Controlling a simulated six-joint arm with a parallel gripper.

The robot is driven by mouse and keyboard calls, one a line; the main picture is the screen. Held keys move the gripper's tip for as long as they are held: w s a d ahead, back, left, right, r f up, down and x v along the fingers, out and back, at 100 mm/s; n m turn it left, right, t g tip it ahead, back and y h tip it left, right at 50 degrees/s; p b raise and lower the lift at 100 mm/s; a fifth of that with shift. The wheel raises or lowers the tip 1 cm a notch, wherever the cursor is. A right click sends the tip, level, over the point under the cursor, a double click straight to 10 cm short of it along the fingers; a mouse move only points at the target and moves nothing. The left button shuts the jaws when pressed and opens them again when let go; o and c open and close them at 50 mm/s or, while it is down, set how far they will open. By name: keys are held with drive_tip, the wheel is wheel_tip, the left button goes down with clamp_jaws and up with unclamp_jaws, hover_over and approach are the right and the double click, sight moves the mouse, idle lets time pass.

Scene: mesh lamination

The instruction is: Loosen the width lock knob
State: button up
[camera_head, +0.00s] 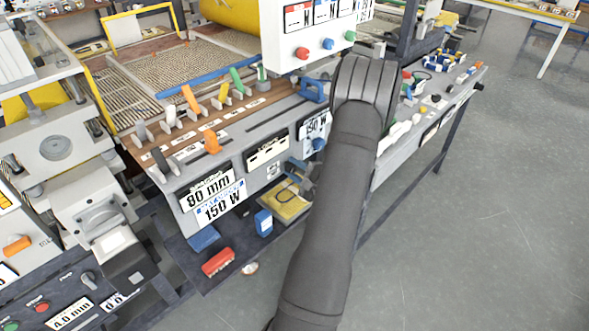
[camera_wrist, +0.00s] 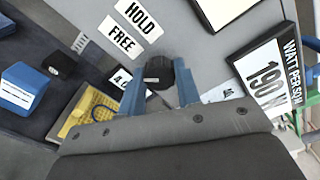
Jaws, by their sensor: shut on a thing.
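A small black knob (camera_wrist: 158,72) with a light mark on its top sits on the grey panel in the wrist view, near the labels HOLD (camera_wrist: 137,18) and FREE (camera_wrist: 121,37). My gripper (camera_wrist: 158,82) has its two blue fingers on either side of the knob, shut on it. In the head view my gripper (camera_head: 303,172) is at the front face of the machine, below the 190 W label, partly covered by my dark arm. The knob cannot be made out there.
The 190 W sign (camera_wrist: 267,77) is right of the fingers. Below the panel, a yellow tray (camera_head: 287,206), a blue box (camera_head: 263,222) and a red item (camera_head: 218,262) lie on a low shelf. Several coloured levers line the machine top. Floor at right is clear.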

idle(0.4)
drive_tip(key=o, duration=1)
drive_tip(key=shift+c, duration=0.2)
drive_tip(key=v, duration=1.7)
drive_tip(key=shift+s, duration=0.2)
drive_tip(key=shift+d+f, duration=0.1)
drive_tip(key=x, duration=1.7)
drive_tip(key=shift+w, duration=0.2)
